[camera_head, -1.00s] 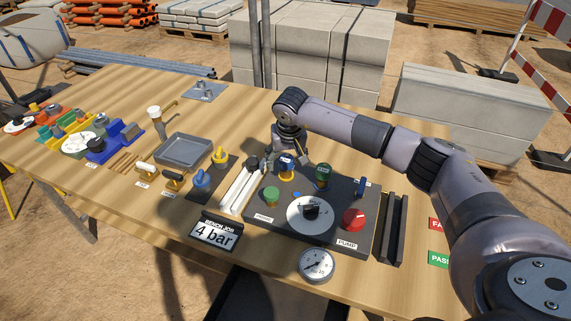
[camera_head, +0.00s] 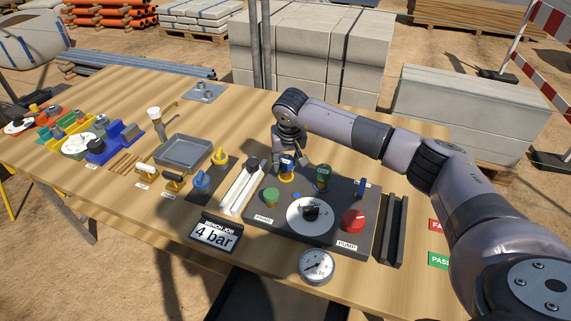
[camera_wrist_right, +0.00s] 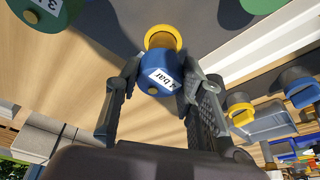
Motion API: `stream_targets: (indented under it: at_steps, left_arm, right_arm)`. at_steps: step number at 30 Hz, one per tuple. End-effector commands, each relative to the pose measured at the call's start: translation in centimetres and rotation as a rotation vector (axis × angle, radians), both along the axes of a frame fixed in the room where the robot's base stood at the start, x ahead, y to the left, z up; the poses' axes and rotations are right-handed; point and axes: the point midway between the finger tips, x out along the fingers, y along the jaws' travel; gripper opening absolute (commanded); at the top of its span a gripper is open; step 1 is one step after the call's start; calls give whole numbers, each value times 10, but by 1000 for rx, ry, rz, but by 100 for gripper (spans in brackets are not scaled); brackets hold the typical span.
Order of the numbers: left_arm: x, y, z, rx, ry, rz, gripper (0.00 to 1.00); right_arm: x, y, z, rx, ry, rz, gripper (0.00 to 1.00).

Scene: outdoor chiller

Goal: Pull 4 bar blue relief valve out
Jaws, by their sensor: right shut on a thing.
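The blue relief valve (camera_head: 287,167), labelled "4 bar", stands on the dark panel (camera_head: 268,221) with a yellow ring at its base. My right gripper (camera_head: 291,159) is over it from above, fingers pointing down. In the right wrist view the valve (camera_wrist_right: 156,76) lies between the two fingers (camera_wrist_right: 160,85), its label facing the camera and its yellow collar (camera_wrist_right: 161,38) towards the panel. The gripper is shut on it. Whether the valve is fully seated is hard to see. A green valve (camera_head: 322,175) stands to its right. My left gripper is not in view.
The panel also carries a green knob (camera_head: 271,196), a white dial (camera_head: 309,217) and a red pump knob (camera_head: 353,221). White rails (camera_head: 238,190) lie to the left. A "4 bar" sign (camera_head: 214,233) and a gauge (camera_head: 317,265) are in front.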

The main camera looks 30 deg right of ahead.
Motion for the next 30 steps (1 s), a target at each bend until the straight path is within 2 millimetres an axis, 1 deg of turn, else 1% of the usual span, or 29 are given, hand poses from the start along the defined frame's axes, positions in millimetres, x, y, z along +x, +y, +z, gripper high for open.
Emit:
stream_targets:
  at_steps: [16,30]
  left_arm:
    - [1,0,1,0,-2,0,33]
    - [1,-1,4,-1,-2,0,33]
  right_arm:
    - [0,0,1,1,0,1,0]
    - [0,0,11,0,-2,0,0]
